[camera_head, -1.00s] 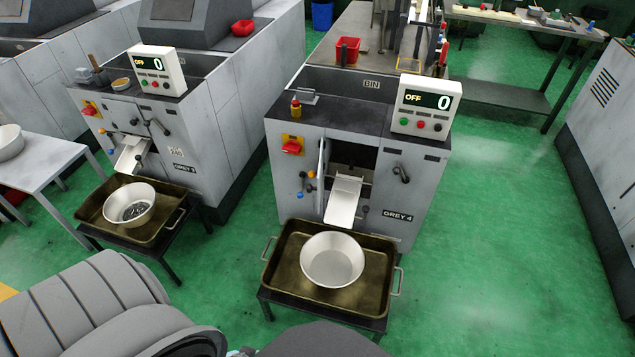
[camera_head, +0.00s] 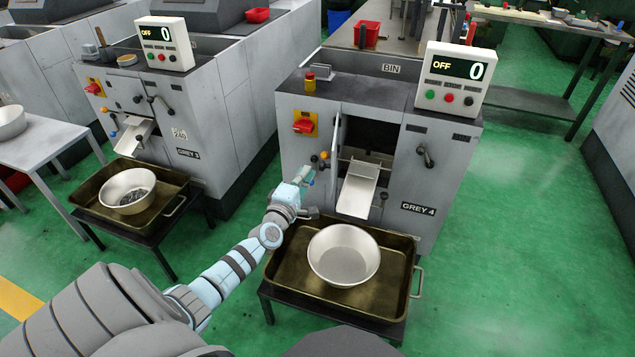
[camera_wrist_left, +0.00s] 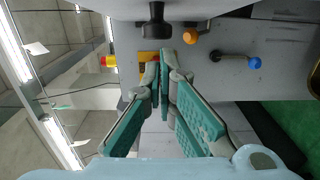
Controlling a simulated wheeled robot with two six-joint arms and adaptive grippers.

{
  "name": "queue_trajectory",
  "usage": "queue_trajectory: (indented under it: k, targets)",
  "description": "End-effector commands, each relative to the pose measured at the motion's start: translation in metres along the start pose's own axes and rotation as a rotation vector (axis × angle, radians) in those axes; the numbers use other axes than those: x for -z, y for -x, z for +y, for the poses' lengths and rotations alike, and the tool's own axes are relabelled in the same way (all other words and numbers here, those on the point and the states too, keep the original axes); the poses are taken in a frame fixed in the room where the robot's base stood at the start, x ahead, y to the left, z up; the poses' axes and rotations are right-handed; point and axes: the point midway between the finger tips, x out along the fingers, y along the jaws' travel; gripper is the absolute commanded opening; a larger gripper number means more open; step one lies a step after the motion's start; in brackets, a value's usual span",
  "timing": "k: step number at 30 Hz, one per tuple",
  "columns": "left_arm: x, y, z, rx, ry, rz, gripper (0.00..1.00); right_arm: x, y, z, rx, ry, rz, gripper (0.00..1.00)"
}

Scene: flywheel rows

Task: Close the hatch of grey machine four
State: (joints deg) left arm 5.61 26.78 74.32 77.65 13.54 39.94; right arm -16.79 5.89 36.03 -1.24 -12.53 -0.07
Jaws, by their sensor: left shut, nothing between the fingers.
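Grey machine four (camera_head: 410,180), labelled GREY 4, stands in the middle of the head view. Its hatch (camera_head: 336,145) stands open, seen nearly edge-on at the left side of the dark opening. A metal chute (camera_head: 358,190) slopes out of the opening. My left gripper (camera_head: 306,174) is just left of the hatch, in front of the machine's lever knobs. In the left wrist view its fingers (camera_wrist_left: 165,62) are shut with nothing between them, near a black knob (camera_wrist_left: 156,26) on a pale panel, probably the hatch. My right gripper is not in view.
A silver bowl (camera_head: 343,256) sits in a brass-coloured tray (camera_head: 284,277) below the chute, close to my left forearm. The control box (camera_head: 454,78) reads OFF and 0. Grey machine three (camera_head: 215,140) stands to the left. Green floor is free at the right.

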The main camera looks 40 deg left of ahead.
Motion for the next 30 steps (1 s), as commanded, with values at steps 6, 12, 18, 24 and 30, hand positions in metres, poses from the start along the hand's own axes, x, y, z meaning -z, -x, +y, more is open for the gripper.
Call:
queue_trajectory:
  k: [6, 12, 18, 24, 30]
  targets:
    - [-0.030, -0.005, 0.001, 0.004, 0.005, -0.002, 0.00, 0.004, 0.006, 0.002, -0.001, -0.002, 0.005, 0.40]
    - [-0.035, -0.006, 0.000, 0.005, 0.002, -0.002, 0.00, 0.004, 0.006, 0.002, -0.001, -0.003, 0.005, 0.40]
    - [-0.035, -0.006, 0.000, 0.005, 0.002, -0.002, 0.00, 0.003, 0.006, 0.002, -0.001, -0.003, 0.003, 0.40]
    - [-0.040, -0.006, 0.001, 0.005, 0.005, 0.018, 0.00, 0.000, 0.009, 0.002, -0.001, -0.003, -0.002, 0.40]
    - [-0.047, -0.007, 0.001, 0.004, 0.003, 0.054, 0.00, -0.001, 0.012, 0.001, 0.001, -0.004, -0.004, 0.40]
